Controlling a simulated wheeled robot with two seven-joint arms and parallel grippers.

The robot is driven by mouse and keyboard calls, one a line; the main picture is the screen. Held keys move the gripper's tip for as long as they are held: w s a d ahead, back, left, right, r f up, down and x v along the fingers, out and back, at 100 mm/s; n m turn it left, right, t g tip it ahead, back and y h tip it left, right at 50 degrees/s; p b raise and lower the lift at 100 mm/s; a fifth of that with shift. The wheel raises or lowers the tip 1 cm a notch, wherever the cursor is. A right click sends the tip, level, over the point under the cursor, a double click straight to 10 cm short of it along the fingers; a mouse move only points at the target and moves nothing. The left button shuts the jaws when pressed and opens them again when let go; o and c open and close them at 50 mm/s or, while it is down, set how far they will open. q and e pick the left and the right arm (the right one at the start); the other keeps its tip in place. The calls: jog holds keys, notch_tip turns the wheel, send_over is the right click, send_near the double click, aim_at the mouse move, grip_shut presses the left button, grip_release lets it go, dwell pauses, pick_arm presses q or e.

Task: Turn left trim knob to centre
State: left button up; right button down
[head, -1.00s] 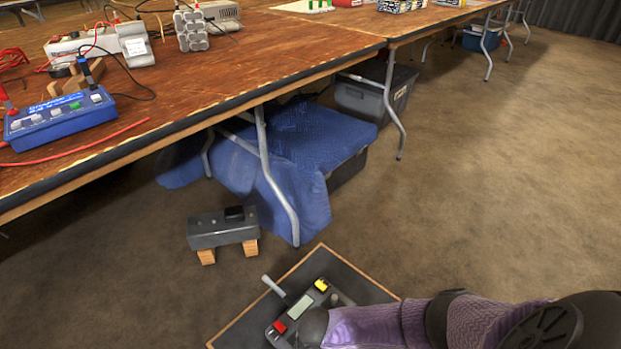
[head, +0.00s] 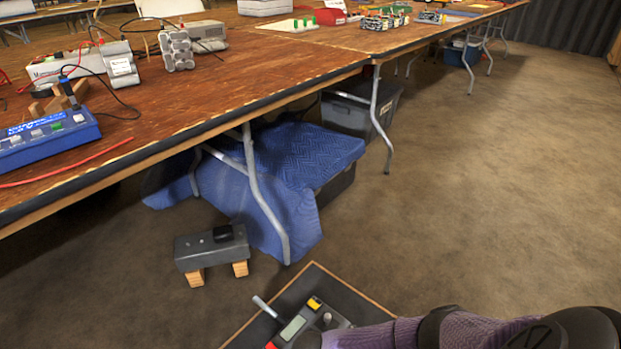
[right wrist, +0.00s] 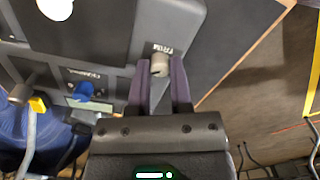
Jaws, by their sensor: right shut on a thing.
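A dark control box (head: 283,336) with a display, red and yellow buttons and a silver lever (head: 267,309) is on a wood-edged dark board at the bottom of the head view, partly cut off. A grey knob (head: 327,318) stands on it beside my purple right arm. In the right wrist view, a small grey-beige trim knob (right wrist: 160,65), with a white label beside it, sits between the purple fingers of my right gripper (right wrist: 160,82), which is shut on it. Its pointing direction cannot be told. My left gripper is not in view.
A grey box (head: 212,248) on wooden blocks stands on the floor behind the board. A long wooden table (head: 230,95) with instruments runs along the left. A blue blanket (head: 285,150) and a grey bin (head: 345,115) lie beneath it. The carpet at right is clear.

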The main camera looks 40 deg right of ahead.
jog(key=shift+n, duration=0.7)
jog(key=shift+n+p, duration=0.3)
jog(key=n, duration=0.2)
jog(key=shift+n, duration=0.3)
jog(key=n, duration=0.3)
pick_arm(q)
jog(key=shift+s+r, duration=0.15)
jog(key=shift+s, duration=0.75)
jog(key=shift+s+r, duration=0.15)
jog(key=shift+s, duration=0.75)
pick_arm(e)
jog(key=shift+n, duration=1.1)
